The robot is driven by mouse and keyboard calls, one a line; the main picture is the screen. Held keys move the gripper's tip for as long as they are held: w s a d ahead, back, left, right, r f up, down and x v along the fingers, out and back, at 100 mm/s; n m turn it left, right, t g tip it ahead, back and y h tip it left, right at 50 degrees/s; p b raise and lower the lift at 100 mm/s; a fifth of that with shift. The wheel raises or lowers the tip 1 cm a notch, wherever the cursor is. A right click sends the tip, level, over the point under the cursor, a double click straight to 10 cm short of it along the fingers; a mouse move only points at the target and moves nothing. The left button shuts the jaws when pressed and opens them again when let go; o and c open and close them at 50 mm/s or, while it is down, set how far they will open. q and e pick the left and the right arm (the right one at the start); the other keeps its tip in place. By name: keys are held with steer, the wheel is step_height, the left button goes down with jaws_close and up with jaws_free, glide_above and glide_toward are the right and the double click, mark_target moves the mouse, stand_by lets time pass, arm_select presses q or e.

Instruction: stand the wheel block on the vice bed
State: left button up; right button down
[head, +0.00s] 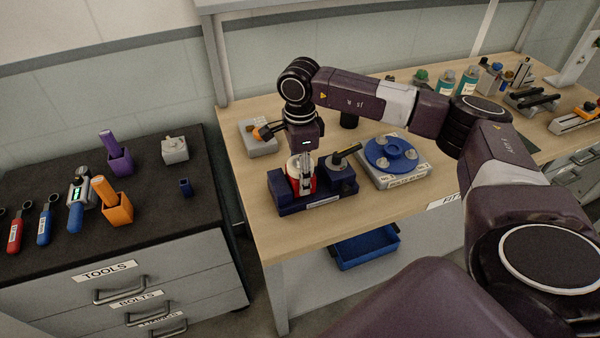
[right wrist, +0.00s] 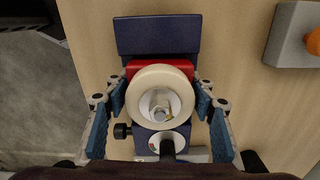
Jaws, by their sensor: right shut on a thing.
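The wheel block, a red block with a cream wheel (right wrist: 160,76) and a metal hub, is in my right gripper (right wrist: 160,98). In the right wrist view, the blue-padded fingers are on either side of it. In the head view, the right gripper (head: 305,176) points down over the dark blue vice (head: 318,203), with the wheel block's red part (head: 293,184) low between the vice jaws. I cannot tell whether its underside touches the vice bed, which is hidden. The vice has a black lever (head: 347,154) on its right. My left gripper is not in view.
A grey plate with a blue disc (head: 391,154) stands close right of the vice. A grey box with an orange part (head: 260,138) sits behind left. A dark tool cabinet (head: 60,185) stands left, across a gap. Bottles (head: 468,80) are farther back right. The front bench strip is clear.

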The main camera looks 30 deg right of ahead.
steer(key=c, duration=0.9)
jaws_free()
steer(key=shift+o, duration=0.2)
step_height(320, 180, up, 12)
steer(key=b, duration=0.2)
steer(key=shift+r+b, duration=0.1)
steer(key=shift+b, duration=0.3)
steer(key=shift+s, duration=0.1)
